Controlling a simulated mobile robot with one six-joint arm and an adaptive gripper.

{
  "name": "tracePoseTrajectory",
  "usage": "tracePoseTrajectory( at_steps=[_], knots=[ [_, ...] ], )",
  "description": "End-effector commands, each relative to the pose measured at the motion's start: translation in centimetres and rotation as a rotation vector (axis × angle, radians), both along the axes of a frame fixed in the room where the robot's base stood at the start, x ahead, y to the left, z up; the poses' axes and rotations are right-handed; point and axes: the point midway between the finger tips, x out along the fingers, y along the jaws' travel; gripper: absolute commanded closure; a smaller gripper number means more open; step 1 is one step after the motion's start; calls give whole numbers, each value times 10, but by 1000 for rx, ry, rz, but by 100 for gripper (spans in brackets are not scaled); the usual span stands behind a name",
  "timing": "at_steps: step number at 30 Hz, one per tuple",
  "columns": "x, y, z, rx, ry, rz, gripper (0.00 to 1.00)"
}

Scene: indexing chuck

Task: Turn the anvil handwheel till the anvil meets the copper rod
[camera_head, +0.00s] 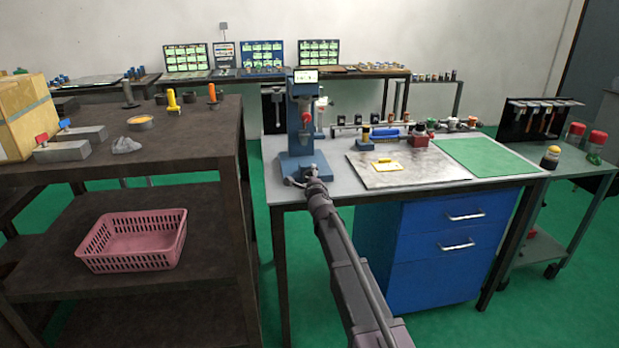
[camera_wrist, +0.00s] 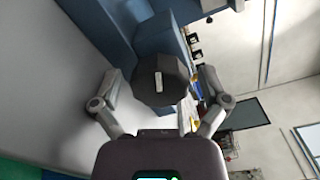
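A blue upright machine (camera_head: 302,135) with a small lit display on top stands at the left end of the grey workbench. My gripper (camera_head: 302,181) is low at its front. In the wrist view a dark faceted knob (camera_wrist: 158,78) with a pale mark on its face, apparently the handwheel, sticks out from the blue body (camera_wrist: 107,32). My gripper (camera_wrist: 160,88) is open, one finger on each side of the knob. A gap shows on the left; contact on the right is unclear. I cannot make out the anvil or the copper rod in either view.
A metal plate with a yellow item (camera_head: 386,164) and a green mat (camera_head: 484,157) lie right of the machine. Blue drawers (camera_head: 440,235) are under the bench. A dark shelf table (camera_head: 180,140) with a pink basket (camera_head: 133,240) stands left, across a narrow gap.

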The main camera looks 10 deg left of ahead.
Motion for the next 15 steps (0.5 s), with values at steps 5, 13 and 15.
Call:
tracePoseTrajectory(
  at_steps=[5, 13, 15],
  knots=[
    [0, 1, 0, 0, 0, 1, 0],
    [-5, -1, 0, -1, -1, 1, 0],
    [-10, -2, 0, -1, -1, 1, 0]
  ],
)
